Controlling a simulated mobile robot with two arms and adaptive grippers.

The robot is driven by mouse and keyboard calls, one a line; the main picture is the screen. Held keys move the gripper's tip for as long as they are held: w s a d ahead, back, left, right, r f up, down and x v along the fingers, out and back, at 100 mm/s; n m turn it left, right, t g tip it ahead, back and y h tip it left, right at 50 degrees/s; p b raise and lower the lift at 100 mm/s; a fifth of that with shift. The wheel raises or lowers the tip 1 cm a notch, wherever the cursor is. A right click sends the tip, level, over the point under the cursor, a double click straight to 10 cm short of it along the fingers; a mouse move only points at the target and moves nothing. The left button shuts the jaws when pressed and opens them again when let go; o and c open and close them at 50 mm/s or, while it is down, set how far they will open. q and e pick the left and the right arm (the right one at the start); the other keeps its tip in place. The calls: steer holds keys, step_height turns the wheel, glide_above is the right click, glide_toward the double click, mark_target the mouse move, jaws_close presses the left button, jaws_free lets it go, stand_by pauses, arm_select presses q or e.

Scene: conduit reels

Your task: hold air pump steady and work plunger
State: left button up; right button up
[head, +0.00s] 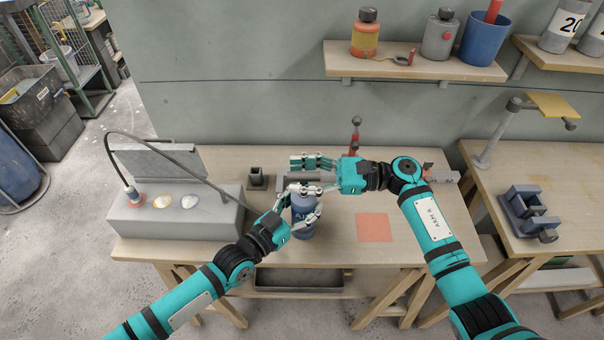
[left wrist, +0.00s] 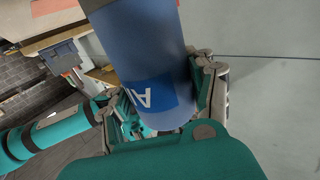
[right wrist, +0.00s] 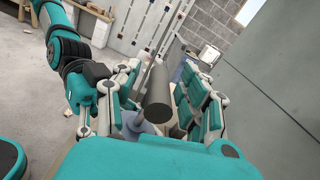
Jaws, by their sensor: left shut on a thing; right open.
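The blue air pump (head: 303,226) stands on the wooden bench in the head view. My left gripper (head: 306,204) is shut around its barrel; the blue barrel (left wrist: 150,62) with white lettering fills the middle of the left wrist view. My right gripper (head: 303,175) is above the left one, over the top of the pump. In the right wrist view its fingers are open on both sides of the dark grey plunger handle (right wrist: 160,96), with visible gaps. The pump's blue top (right wrist: 138,122) shows partly below the handle. The fingers partly hide the plunger in the head view.
A grey box (head: 175,218) with a hose and shells stands on the bench left of the pump. A flat red square (head: 374,227) lies to its right. A wooden shelf (head: 410,65) with containers hangs on the wall behind. A vise (head: 528,212) sits on the right-hand bench.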

jaws_close()
steer(key=shift+d+f, duration=0.1)
steer(key=shift+f, duration=1.6)
steer(key=shift+c, duration=1.2)
jaws_free()
steer(key=shift+o, duration=1.2)
steer(key=shift+r, duration=0.1)
steer(key=d, duration=1.2)
